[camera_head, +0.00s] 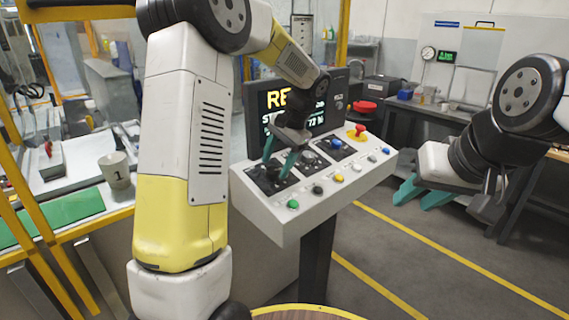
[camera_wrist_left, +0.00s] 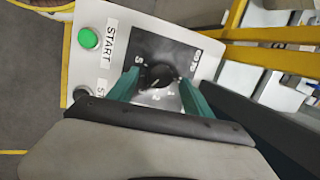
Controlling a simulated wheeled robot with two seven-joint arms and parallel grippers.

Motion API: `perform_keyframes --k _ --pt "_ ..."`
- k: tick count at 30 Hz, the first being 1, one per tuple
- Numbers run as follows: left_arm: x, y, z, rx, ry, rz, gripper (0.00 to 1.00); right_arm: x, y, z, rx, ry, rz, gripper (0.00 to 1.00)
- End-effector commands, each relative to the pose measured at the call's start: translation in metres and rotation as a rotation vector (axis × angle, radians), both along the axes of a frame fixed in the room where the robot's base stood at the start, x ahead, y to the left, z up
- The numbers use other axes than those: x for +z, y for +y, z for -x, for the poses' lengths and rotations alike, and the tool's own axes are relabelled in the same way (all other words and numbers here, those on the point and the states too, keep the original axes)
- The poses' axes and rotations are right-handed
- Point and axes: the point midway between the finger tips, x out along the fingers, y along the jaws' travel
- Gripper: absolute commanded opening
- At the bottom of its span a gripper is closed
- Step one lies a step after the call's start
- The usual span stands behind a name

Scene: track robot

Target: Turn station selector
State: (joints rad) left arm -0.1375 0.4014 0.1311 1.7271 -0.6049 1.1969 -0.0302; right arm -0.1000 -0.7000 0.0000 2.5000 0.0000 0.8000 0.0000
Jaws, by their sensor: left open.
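The station selector (camera_wrist_left: 157,76) is a black rotary knob on a dark plate with numbers around it, seen in the left wrist view. In the head view it sits at the left end of the grey control panel (camera_head: 262,205), partly hidden by my fingers. My left gripper (camera_head: 280,163) is over it with teal fingers apart. In the left wrist view the fingers of the left gripper (camera_wrist_left: 158,88) stand on either side of the knob; I cannot tell whether they touch it. My right gripper (camera_head: 424,192) hangs right of the panel, its teal fingers apart and empty.
Close to the selector are a green START button (camera_wrist_left: 88,38) and a black button (camera_head: 318,190). Yellow, blue and white buttons, further knobs and a red emergency stop (camera_head: 357,131) fill the panel. A screen (camera_head: 300,105) stands behind. A mug (camera_head: 114,169) is left.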

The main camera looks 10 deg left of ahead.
Motion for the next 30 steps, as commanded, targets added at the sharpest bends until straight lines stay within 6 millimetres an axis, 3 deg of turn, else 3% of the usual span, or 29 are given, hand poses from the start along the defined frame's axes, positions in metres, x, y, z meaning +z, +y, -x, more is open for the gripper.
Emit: perform_keyframes --k 10,23,26,30 --pt "0.051 -0.019 0.001 0.000 -0.003 0.001 0.59 0.000 0.000 0.000 0.000 0.000 0.000 0.36" --pt "0.059 -0.021 0.003 0.000 -0.002 0.001 0.59 0.000 0.000 0.000 0.000 0.000 0.000 0.36" --pt "0.064 -0.019 0.010 0.010 -0.015 0.018 0.59 0.000 0.000 0.000 0.000 0.000 0.000 0.36" --pt "0.083 -0.012 0.043 0.049 -0.075 0.094 0.59 0.000 0.000 0.000 0.000 0.000 0.000 0.36"
